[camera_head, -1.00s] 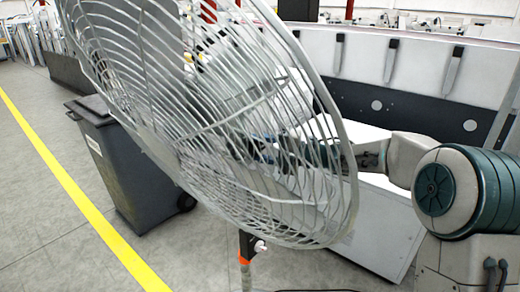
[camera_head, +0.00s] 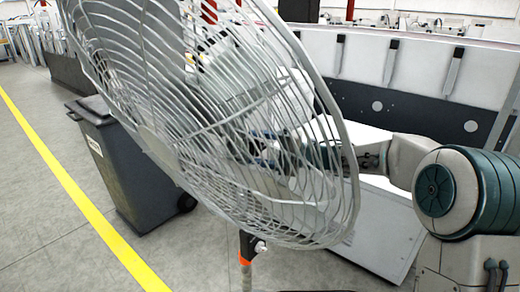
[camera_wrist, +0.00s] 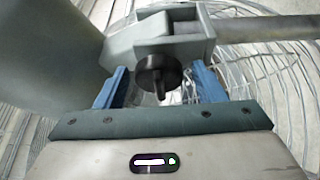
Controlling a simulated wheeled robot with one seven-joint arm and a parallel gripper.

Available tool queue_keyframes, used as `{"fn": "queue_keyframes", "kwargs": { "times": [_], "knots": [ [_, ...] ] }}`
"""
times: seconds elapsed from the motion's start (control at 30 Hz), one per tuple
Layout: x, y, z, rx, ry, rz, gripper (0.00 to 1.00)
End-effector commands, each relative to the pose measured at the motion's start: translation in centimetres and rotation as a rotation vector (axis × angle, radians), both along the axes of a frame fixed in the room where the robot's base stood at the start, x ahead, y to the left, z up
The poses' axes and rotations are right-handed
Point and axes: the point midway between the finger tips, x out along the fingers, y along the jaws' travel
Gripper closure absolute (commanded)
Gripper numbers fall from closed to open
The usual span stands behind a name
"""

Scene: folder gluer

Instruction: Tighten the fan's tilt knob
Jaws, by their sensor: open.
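The fan (camera_head: 200,110) fills the middle of the head view, its wire cage tilted. In the wrist view the tilt knob (camera_wrist: 158,75) is a round black knob with a raised grip bar, below a grey bracket (camera_wrist: 165,35). My gripper (camera_wrist: 160,88) is open, with one blue finger on each side of the knob and visible space between. I cannot tell how deep the knob sits between the fingers. In the head view my gripper (camera_head: 265,150) is behind the fan cage, partly hidden by the wires, and the knob cannot be made out.
A dark wheeled bin (camera_head: 125,165) stands left of the fan, beside a yellow floor line (camera_head: 75,190). A white cabinet (camera_head: 385,225) and a long machine (camera_head: 415,75) stand behind. The fan pole (camera_head: 246,272) has an orange-ringed clamp. Floor at the left is clear.

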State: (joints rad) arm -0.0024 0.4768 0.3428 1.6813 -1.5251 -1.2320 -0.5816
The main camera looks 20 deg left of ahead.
Motion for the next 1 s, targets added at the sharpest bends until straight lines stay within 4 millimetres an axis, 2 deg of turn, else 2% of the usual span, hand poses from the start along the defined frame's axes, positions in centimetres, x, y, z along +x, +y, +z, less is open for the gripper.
{"fn": "queue_keyframes", "kwargs": {
  "times": [0.17,0.6,0.8,1.0],
  "knots": [
    [0.1,-1.9,-0.2,-0.001,-0.002,-0.003,0.37],
    [0.0,-11.3,-0.3,-0.001,0.000,-0.003,0.37],
    [-0.1,-13.4,-0.2,-0.001,0.000,-0.001,0.37],
    [-0.1,-13.7,-0.1,-0.001,0.001,0.001,0.37]
  ]
}}
